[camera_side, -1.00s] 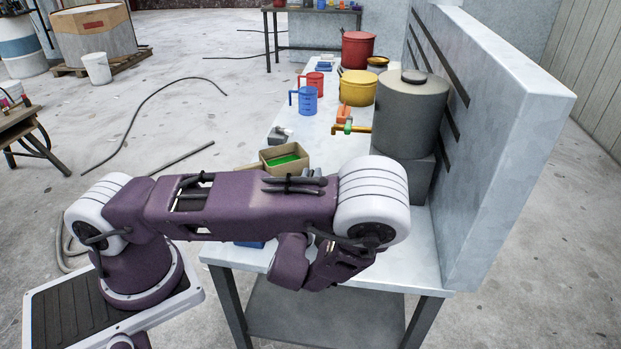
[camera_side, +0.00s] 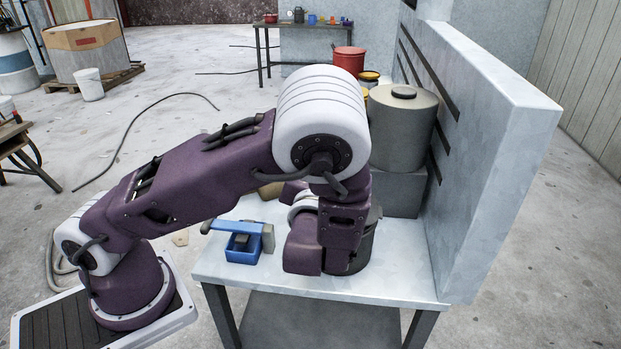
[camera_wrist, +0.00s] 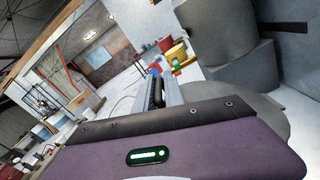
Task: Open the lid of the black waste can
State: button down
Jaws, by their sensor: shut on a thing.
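The black waste can (camera_side: 366,252) stands near the front end of the bench in the side view, mostly hidden behind my wrist. A round dark grey surface, apparently its lid (camera_wrist: 276,112), shows beside and below my gripper in the wrist view. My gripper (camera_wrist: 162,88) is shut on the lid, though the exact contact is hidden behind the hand. In the side view my arm hides the fingers. I cannot tell how far the lid is tilted.
A large grey urn (camera_side: 403,130) stands on a grey block (camera_side: 402,192) behind the can. A blue vise (camera_side: 242,243) is left of it. The tall bench back panel (camera_side: 480,150) closes off the right. A red pot (camera_side: 348,60) stands farther back.

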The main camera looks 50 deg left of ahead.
jog(key=w+d+r+m, duration=0.3)
jog(key=w+d+m, duration=0.2)
jog(key=w+d, duration=0.1)
jog(key=w+d+r+m, duration=0.2)
jog(key=w+d+m, duration=0.4)
jog(key=shift+w+d+r+m, duration=0.3)
jog(key=shift+w+d+r, duration=0.05)
jog(key=shift+w+r, duration=0.05)
jog(key=shift+f, duration=0.1)
jog(key=c, duration=1.5)
grip_release()
jog(key=v, duration=0.7)
jog(key=shift+d, duration=0.1)
jog(key=shift+s, duration=0.1)
